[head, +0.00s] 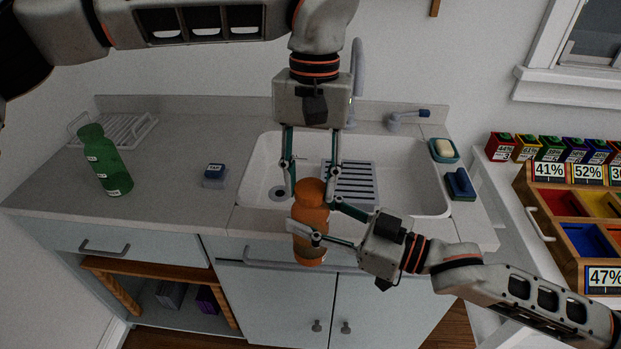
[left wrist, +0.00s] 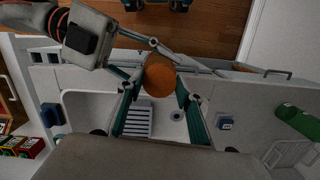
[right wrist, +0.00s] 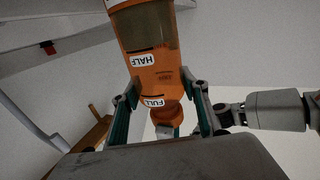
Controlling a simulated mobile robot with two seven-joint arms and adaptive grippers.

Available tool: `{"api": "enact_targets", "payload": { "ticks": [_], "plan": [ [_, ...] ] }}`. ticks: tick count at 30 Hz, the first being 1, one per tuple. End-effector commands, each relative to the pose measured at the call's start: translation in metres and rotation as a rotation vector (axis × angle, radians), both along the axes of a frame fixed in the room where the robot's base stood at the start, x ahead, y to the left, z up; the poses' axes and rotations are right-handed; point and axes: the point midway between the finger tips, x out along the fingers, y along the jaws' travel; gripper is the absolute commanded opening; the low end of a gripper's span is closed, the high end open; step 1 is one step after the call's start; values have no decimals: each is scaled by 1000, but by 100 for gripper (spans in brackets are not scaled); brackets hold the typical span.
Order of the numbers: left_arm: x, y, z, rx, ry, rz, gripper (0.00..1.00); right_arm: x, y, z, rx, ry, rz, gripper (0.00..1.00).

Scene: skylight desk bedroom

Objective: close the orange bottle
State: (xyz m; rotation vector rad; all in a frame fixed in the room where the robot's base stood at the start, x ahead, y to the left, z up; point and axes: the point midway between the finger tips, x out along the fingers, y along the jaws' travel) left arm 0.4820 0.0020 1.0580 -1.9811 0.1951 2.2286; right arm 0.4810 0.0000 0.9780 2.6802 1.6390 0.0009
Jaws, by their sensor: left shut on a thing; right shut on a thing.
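The orange bottle (head: 311,222) stands upright off the counter, in front of the sink's front edge. My right gripper (head: 318,240) is shut around its body from the right. The right wrist view shows the bottle's body (right wrist: 150,62) between the fingers, with HALF and FULL labels. My left gripper (head: 312,194) reaches down from above and is shut on the orange cap at the bottle's top. The cap shows as a round disc in the left wrist view (left wrist: 160,80). The cap is at the neck; how tightly it sits cannot be told.
The white sink (head: 262,172) holds a grey rack. Soap (head: 444,148) and a blue sponge (head: 460,184) sit at right. A wooden tray (head: 548,208) is farther right.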

Motion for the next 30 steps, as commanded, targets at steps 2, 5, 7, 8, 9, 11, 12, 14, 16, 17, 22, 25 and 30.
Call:
{"api": "enact_targets", "payload": {
  "ticks": [2, 5, 7, 8, 9, 11, 12, 14, 16, 17, 22, 25, 30],
  "plan": [
    [0, 0, 1, 1, -2, -85, 26, 0, 0, 0, 0, 0, 0, 0],
    [0, 0, 1, 0, 0, -148, 26, 0, 0, 0, 0, 0, 0, 0],
    [0, 0, 0, 0, 0, -165, 26, 0, 0, 0, 0, 0, 0, 0],
    [0, 0, 1, -1, 1, -168, 26, 0, 0, 0, 0, 0, 0, 0],
    [0, 0, 1, -1, 1, -169, 26, 0, 0, 0, 0, 0, 0, 0],
    [0, 0, 1, -1, 1, -168, 26, 0, 0, 0, 0, 0, 0, 0],
    [0, 0, 1, -1, 1, -168, 26, 0, 0, 0, 0, 0, 0, 0],
    [0, 0, 1, -1, 1, -167, 26, 0, 0, 0, 0, 0, 0, 0],
    [0, 0, 1, -1, 1, -167, 46, 0, 0, 0, 0, 0, 0, 0],
    [0, 0, 1, 0, 1, -166, 52, 0, 0, 0, 0, 0, 0, 0],
    [0, 0, 0, 0, 1, -165, 52, 0, 0, 0, 1, 0, 0, 0],
    [0, 0, 0, 0, 1, -165, 52, 0, 0, 1, 1, 0, 0, 0],
    [0, 0, 5, -1, -1, -165, 52, 0, 0, 1, 2, -1, 0, 0]
  ]
}}
